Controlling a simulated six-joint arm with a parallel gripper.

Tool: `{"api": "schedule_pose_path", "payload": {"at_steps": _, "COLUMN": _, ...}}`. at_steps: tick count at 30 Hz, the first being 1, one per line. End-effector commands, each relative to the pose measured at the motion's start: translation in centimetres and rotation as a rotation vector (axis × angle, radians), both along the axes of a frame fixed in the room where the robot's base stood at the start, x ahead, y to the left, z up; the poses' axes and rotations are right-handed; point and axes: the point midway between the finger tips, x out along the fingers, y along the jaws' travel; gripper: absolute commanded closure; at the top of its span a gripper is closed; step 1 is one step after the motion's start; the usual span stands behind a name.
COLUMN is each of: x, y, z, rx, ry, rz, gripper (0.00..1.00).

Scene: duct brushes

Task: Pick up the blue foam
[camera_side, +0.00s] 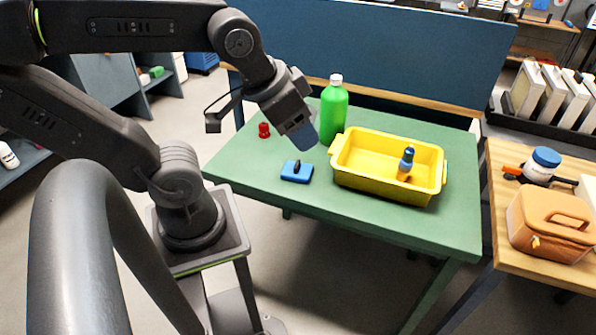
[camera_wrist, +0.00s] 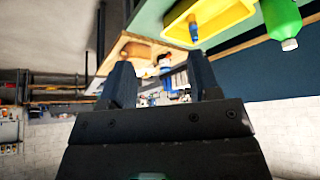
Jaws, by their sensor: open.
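The blue foam (camera_side: 292,176) is a small flat blue block with a dark knob or handle on top. It lies on the green table (camera_side: 400,230), left of the yellow tub, in the side view. I do not see it in the wrist view. My gripper (camera_side: 304,134) is in the air above the table, behind and above the foam and clear of it. In the wrist view its two fingers stand apart with nothing between them (camera_wrist: 162,80).
A green bottle (camera_side: 333,112) stands close behind my gripper. A small red object (camera_side: 264,130) is at the left. A wooden table at the right bears an orange case (camera_side: 550,220). The table's front is clear.

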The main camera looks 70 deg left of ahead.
Motion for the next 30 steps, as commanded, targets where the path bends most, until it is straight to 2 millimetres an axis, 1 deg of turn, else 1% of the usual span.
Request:
{"api": "schedule_pose_path", "payload": {"at_steps": 12, "x": 0.00, "y": 0.00, "z": 0.00, "rx": 0.000, "ry": 0.000, "rz": 0.000, "gripper": 0.43}}
{"api": "schedule_pose_path", "payload": {"at_steps": 25, "x": 0.00, "y": 0.00, "z": 0.00, "rx": 0.000, "ry": 0.000, "rz": 0.000, "gripper": 0.02}}
{"api": "schedule_pose_path", "payload": {"at_steps": 26, "x": 0.00, "y": 0.00, "z": 0.00, "rx": 0.000, "ry": 0.000, "rz": 0.000, "gripper": 0.00}}
{"api": "schedule_pose_path", "payload": {"at_steps": 30, "x": 0.00, "y": 0.00, "z": 0.00, "rx": 0.000, "ry": 0.000, "rz": 0.000, "gripper": 0.00}}
